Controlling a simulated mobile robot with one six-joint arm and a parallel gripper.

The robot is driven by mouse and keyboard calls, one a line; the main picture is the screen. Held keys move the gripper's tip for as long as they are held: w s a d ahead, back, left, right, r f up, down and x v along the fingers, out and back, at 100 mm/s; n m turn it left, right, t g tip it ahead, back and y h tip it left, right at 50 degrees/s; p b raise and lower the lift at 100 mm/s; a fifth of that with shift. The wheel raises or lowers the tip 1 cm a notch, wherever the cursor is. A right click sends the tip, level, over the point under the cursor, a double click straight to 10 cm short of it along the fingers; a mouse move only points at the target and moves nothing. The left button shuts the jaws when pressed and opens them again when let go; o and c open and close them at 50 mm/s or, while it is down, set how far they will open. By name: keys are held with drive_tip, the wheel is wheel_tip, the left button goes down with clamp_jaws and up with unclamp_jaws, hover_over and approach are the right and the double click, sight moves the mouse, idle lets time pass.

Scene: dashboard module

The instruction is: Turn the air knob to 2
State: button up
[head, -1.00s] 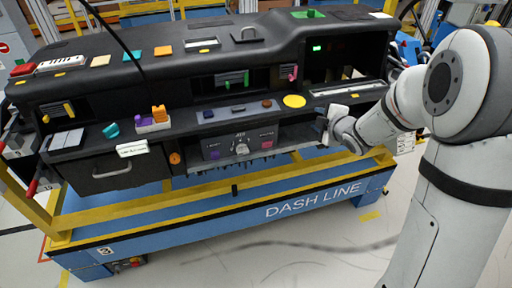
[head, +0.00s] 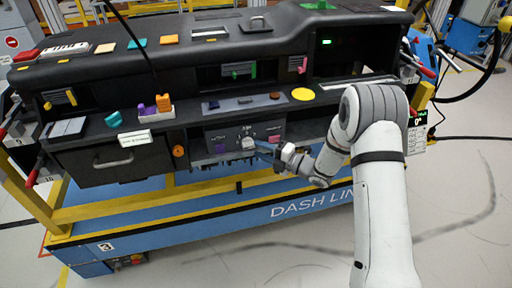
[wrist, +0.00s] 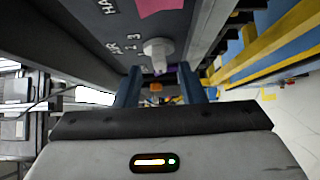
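The air knob (head: 248,144) is a pale knob on the dark control panel low in the middle of the dashboard. In the wrist view the knob (wrist: 158,52) sticks out from the panel, with printed letters and digits beside it. My gripper (head: 264,147) is in front of the panel, just right of the knob. In the wrist view my gripper (wrist: 160,78) has its two blue fingers apart, with the knob just beyond and between the tips. I cannot tell whether either finger touches it. The knob's exact pointing direction is unclear.
An orange round knob (head: 179,151) is further left. The shelf (head: 290,108) overhangs the panel. A blue and yellow frame (head: 230,212) runs below.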

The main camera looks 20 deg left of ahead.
sight(248, 144)
drive_tip(key=shift+x, duration=1.4)
drive_tip(key=shift+c, duration=0.5)
clamp_jaws()
drive_tip(key=shift+d, duration=0.1)
